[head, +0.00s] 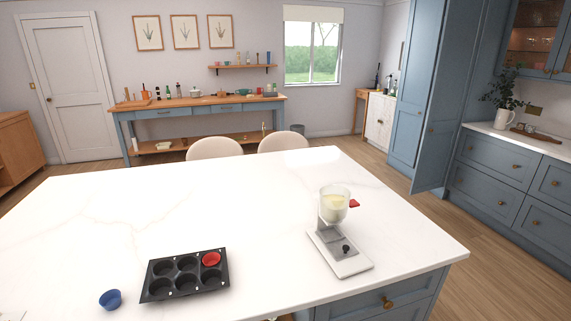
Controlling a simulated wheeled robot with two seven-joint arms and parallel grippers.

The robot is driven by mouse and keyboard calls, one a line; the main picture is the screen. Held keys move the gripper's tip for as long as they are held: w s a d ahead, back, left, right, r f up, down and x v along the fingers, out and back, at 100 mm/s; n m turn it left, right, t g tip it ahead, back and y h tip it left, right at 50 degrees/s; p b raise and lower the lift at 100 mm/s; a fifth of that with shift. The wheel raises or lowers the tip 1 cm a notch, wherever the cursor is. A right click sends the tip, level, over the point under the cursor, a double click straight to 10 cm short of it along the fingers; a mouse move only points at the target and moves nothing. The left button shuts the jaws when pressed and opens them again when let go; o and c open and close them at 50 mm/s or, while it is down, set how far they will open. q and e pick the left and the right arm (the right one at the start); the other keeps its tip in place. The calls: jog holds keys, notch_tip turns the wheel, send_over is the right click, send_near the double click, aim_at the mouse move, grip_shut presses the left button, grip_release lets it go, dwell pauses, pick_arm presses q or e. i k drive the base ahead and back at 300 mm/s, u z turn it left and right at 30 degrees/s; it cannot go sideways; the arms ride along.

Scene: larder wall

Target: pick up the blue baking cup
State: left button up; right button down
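The blue baking cup (110,299) stands upright and empty-looking on the white marble island top (110,205), near its front left in the head view. It sits apart from the dark muffin tin (187,277), just to the left of it. Neither of my grippers can be made out in this view. Nothing hides the blue cup.
A red cup (211,259) sits in the tin's back right well; the other wells look empty. A white stand (341,252) carrying a clear bowl (334,203) of pale contents is farther right. Two cream chairs stand behind the island.

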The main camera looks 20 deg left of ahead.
aim_at(111, 300)
jog(key=u, duration=1.55)
jog(key=k, duration=0.55)
jog(key=z, duration=0.8)
jog(key=i, duration=0.65)
jog(key=u, duration=0.75)
jog(key=i, duration=0.35)
jog(key=u, duration=0.45)
